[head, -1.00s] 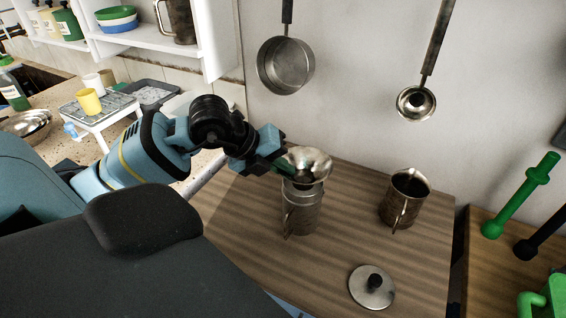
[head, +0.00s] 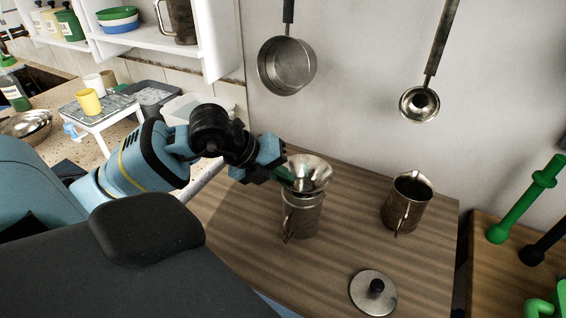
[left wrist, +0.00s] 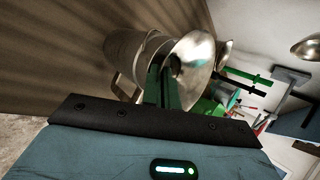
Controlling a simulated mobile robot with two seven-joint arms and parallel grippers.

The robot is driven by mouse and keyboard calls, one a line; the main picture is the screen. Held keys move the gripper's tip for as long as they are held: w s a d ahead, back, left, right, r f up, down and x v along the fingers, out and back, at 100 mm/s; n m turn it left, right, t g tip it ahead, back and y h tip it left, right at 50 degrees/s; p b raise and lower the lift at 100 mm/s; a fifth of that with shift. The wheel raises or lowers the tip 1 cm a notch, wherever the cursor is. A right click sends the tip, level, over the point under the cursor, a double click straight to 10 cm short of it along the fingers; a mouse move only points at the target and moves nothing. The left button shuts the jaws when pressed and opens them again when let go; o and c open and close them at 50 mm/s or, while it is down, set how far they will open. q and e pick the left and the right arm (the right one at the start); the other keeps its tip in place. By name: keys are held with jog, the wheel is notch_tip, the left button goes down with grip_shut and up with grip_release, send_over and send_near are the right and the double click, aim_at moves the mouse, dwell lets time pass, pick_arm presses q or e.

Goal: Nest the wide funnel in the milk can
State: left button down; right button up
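The wide funnel (head: 312,168) is a shiny metal cone, mouth up and somewhat tilted, over the top of the milk can (head: 302,217). The can is a metal cylinder with a side handle, upright on the wooden board. My left gripper (head: 287,177) is at the funnel's left side, with its green fingers closed on the funnel wall. In the left wrist view the funnel's mouth (left wrist: 194,66) faces the camera, with the can (left wrist: 123,48) behind it. Whether the spout is inside the can's neck is hidden. My right gripper is not in view.
A metal jug (head: 408,203) stands to the right on the wooden board (head: 340,262). A round lid with a black knob (head: 373,293) lies near the front. A pan (head: 287,66) and a ladle (head: 420,103) hang on the wall. Board between can and jug is clear.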

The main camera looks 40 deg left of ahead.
pick_arm(q)
jog(key=c, duration=1.6)
grip_release()
jog(key=shift+s, duration=0.1)
jog(key=shift+f, duration=0.1)
jog(key=o, duration=0.4)
